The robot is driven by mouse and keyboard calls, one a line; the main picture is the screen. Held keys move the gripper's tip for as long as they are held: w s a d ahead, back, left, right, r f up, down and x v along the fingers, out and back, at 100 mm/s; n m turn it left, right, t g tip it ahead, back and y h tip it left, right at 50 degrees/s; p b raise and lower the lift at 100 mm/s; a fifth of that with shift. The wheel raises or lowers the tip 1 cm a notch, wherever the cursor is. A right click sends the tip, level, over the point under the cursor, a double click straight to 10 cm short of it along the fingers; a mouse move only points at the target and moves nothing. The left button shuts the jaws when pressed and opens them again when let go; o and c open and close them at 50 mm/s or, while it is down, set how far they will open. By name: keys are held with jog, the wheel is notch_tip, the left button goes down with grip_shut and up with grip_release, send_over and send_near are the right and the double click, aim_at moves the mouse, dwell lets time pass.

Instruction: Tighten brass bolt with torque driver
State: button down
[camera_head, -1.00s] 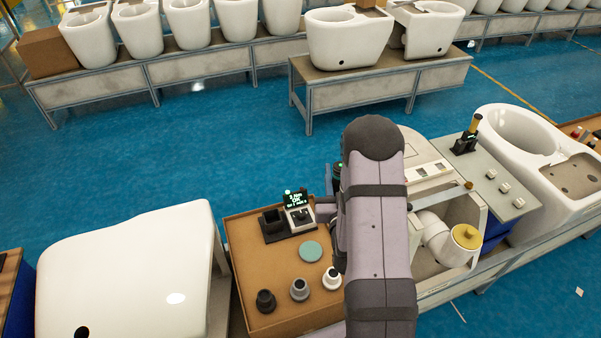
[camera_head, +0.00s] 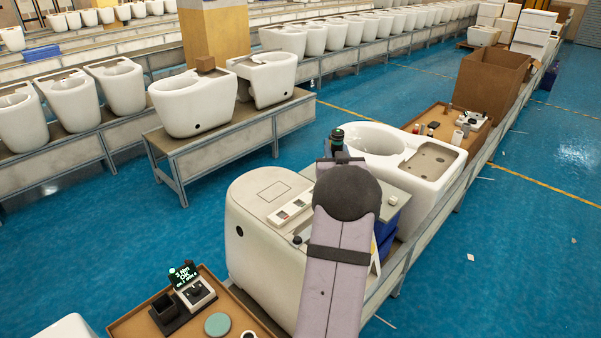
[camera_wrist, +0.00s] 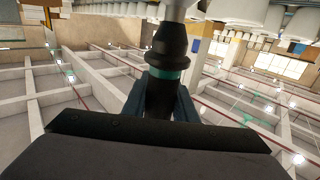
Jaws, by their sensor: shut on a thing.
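The torque driver is a dark tool with a green-teal band (camera_head: 337,142). It stands upright just beyond my rounded wrist joint in the head view. In the wrist view my gripper (camera_wrist: 160,98) is shut on the torque driver (camera_wrist: 168,55), with a finger on each side below the teal band. A pale piece lies past its far end at the top; I cannot tell whether they touch. In the head view my arm covers most of my gripper (camera_head: 340,160). I cannot make out the brass bolt; part of the white toilet body (camera_head: 262,225) is behind my arm.
A brown-topped bench (camera_head: 125,325) at the lower left holds a lit display (camera_head: 184,273), a dark holder (camera_head: 165,308) and a teal disc (camera_head: 217,324). Another white toilet (camera_head: 372,138) stands beyond my gripper. Blue floor is open at the right.

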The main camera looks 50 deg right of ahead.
jog(key=d, duration=0.7)
jog(key=shift+s+f+m+g+h, duration=0.25)
jog(key=shift+f+m+g+h, duration=0.05)
jog(key=shift+f+g, duration=0.1)
jog(key=shift+a+b, duration=0.1)
jog(key=shift+b, duration=0.35)
notch_tip(320, 180, down, 6)
jog(key=b, duration=0.5)
jog(key=shift+f+b, duration=0.15)
jog(key=shift+b, duration=0.65)
dwell(0.4)
